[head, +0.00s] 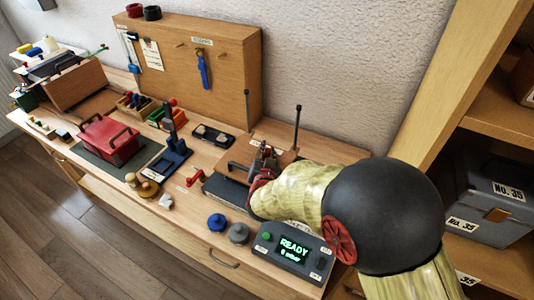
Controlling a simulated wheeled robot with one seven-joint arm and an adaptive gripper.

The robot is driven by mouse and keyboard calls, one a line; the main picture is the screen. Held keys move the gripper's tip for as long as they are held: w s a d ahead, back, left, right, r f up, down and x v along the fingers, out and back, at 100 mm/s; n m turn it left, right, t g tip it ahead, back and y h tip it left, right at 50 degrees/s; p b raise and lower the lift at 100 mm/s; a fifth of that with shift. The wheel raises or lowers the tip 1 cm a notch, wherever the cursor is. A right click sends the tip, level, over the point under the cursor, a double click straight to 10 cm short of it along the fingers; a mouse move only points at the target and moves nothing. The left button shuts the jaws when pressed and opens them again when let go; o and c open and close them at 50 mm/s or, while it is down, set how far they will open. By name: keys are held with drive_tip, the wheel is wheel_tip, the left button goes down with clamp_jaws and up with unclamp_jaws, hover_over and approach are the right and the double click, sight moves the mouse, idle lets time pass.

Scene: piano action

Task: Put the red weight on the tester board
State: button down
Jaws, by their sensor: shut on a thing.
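My gripper (264,158) is at the right part of the bench, above a wooden stand (268,134) with two thin dark posts. It is shut, and what it holds is mostly hidden by the jaws and my forearm. No separate red weight stands by the blue weight (217,222) and the grey weight (239,233), so I take the held thing to be the red weight. A dark flat board (225,191), likely the tester board, lies just left of and below the gripper. I cannot tell whether the held thing touches it.
A display box (289,250) reading "READY" stands at the front right. A small red part (195,178), a blue stand (168,158) and a red box (107,141) lie to the left. A wooden pegboard (190,60) rises behind. Shelves (491,120) are at right.

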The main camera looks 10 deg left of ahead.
drive_tip(key=shift+r, duration=0.15)
drive_tip(key=c, duration=1.7)
unclamp_jaws()
drive_tip(key=shift+f, duration=0.2)
drive_tip(key=shift+r, duration=0.3)
drive_tip(key=p+v, duration=0.3)
drive_tip(key=v, duration=0.8)
drive_tip(key=shift+s, duration=0.15)
drive_tip(key=shift+s+d, duration=0.1)
drive_tip(key=shift+s, duration=0.25)
